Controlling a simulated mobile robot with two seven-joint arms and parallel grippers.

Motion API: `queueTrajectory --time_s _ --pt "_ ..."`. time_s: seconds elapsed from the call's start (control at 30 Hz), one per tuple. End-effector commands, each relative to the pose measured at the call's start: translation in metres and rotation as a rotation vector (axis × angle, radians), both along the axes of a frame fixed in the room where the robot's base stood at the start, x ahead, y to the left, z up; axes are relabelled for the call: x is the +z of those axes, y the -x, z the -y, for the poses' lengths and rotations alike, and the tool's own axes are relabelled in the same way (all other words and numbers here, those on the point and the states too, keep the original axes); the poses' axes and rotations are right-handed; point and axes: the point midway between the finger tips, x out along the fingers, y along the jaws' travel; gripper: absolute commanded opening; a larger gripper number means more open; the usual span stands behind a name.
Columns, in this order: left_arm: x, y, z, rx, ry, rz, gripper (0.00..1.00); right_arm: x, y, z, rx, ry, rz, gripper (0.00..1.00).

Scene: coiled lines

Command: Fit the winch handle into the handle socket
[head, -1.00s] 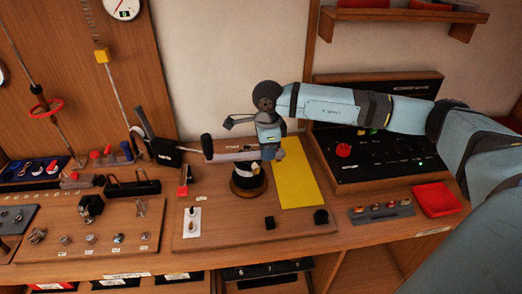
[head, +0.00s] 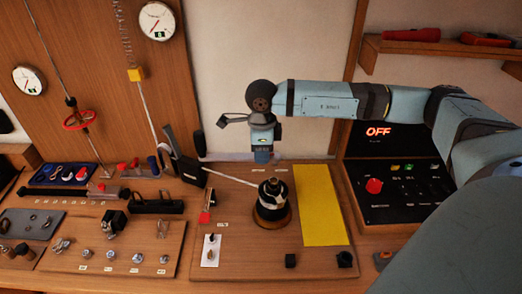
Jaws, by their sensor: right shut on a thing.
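The winch handle (head: 228,156) is a pale bar with a black grip (head: 199,143) at its left end. My right gripper (head: 263,156) is shut on it near its right end and points down. The handle is held up above the bench, apart from the winch. The black winch drum (head: 272,203) stands on a brass-coloured base on the wooden board, below and slightly right of the gripper. The handle socket is at the drum's top (head: 272,184), too small to make out clearly. The handle's lower end is hidden. My left gripper is out of view.
A pale line (head: 232,180) runs from the black clutch (head: 188,168) to the drum. A yellow mat (head: 320,205) lies right of the winch. A control panel (head: 376,185) showing OFF stands at the right. Small fittings fill the left bench.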

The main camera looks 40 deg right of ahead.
Motion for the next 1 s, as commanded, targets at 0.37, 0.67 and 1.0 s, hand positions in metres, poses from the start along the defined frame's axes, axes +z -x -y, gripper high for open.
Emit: queueTrajectory --time_s 0.37,0.67,1.0 --pt "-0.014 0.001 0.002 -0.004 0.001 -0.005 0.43 -0.034 0.0 0.0 0.0 0.0 0.0 0.0" --pt "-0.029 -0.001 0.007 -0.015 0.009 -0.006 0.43 -0.054 -0.001 0.0 0.001 0.0 0.001 0.0" --pt "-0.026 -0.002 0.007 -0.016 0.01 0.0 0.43 -0.053 -0.001 0.0 0.001 0.0 0.001 0.0"
